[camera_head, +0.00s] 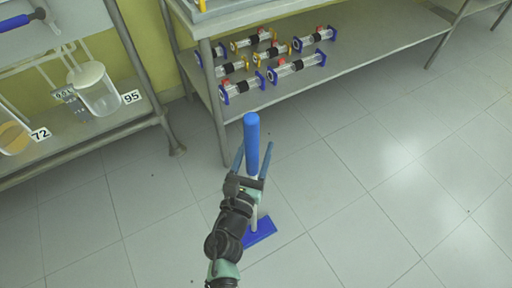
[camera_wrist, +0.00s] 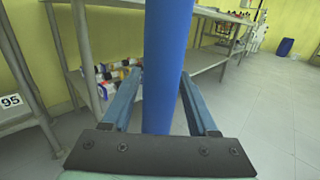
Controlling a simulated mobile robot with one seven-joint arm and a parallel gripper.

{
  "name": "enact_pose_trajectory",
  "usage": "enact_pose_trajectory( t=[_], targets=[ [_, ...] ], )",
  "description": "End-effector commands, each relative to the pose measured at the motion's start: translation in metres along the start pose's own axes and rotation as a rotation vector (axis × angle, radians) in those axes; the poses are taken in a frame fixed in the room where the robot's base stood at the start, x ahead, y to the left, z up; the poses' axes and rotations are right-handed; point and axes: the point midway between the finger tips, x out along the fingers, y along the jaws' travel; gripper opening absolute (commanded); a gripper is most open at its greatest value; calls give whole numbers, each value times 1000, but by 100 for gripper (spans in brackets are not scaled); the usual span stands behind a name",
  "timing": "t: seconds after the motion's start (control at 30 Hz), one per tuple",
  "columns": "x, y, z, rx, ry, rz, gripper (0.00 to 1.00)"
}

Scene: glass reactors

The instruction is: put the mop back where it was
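The mop stands about upright on the floor, with a thick blue handle (camera_head: 252,143), a pale lower pole and a flat blue foot (camera_head: 260,232). My gripper (camera_head: 255,147) is at the handle, its two blue fingers apart, one on each side, with visible gaps in the head view. In the wrist view the handle (camera_wrist: 166,60) rises between the open fingers (camera_wrist: 162,75) and hides part of the background. The mop's foot is out of the wrist view. My arm covers part of the lower pole in the head view.
A metal table (camera_head: 218,112) stands just beyond the mop, with several glass tubes (camera_head: 297,66) on its lower shelf. A rack at left holds a glass vessel (camera_head: 95,88) by a "95" label (camera_head: 131,97). The tiled floor (camera_head: 400,200) at right is clear.

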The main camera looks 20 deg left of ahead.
Motion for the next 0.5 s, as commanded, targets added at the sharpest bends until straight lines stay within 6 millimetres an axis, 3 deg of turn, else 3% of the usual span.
enact_pose_trajectory(
  t=[0.4, 0.5],
  targets=[
    [0, 0, 5, -1, 1, 0, 68],
    [-14, 0, 2, -3, 3, 1, 68]
  ],
)
